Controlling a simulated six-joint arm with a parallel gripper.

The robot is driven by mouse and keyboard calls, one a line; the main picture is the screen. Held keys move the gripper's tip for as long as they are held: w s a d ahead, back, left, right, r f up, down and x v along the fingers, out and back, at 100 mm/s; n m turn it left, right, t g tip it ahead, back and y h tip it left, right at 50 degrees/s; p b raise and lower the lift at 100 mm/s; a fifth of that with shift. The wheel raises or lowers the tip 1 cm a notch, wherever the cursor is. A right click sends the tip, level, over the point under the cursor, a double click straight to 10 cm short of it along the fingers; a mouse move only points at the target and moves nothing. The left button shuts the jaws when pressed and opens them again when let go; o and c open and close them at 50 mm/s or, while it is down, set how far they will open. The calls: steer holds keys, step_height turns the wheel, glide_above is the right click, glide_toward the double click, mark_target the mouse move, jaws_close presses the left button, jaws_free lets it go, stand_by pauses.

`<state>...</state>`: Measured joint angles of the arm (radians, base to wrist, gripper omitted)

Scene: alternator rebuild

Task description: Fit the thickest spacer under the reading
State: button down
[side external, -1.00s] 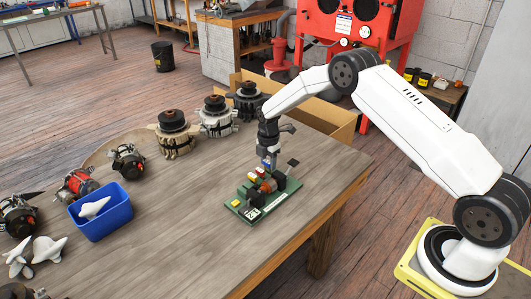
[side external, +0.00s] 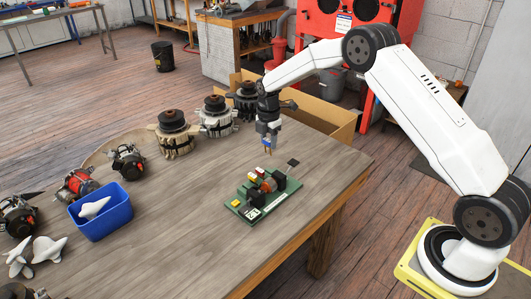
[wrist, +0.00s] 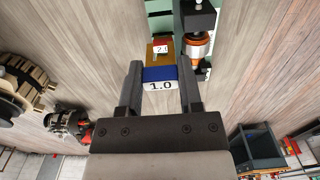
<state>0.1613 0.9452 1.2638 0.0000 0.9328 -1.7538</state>
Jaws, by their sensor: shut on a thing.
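My gripper (side external: 268,138) is shut on a blue spacer (wrist: 160,74) marked 1.0. The fixture carries a yellow block (side external: 253,177), a red block (side external: 265,169), an orange cylinder (side external: 267,185) and dark blocks. In the wrist view, a small red-edged label (wrist: 161,49) seems to read 2.1.
A dark flat square (side external: 293,162) lies behind the fixture. Several alternators (side external: 174,135) line the table's back and left. A blue bin (side external: 101,222) holds a pale part. A cardboard box (side external: 318,112) stands behind the table.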

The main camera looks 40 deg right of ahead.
steer(key=shift+a, duration=0.1)
steer(key=s+a+r+y, duration=0.1)
steer(key=s+a, duration=0.4)
steer(key=a, duration=0.4)
steer(key=shift+s+a, duration=0.35)
steer(key=shift+a, duration=0.05)
steer(key=shift+f, duration=0.2)
glide_above(259, 192)
steer(key=shift+w+f, duration=0.1)
steer(key=shift+f, duration=2.15)
steer(key=shift+f, duration=2.05)
stand_by(0.9)
steer(key=shift+c, duration=0.9)
jaws_free()
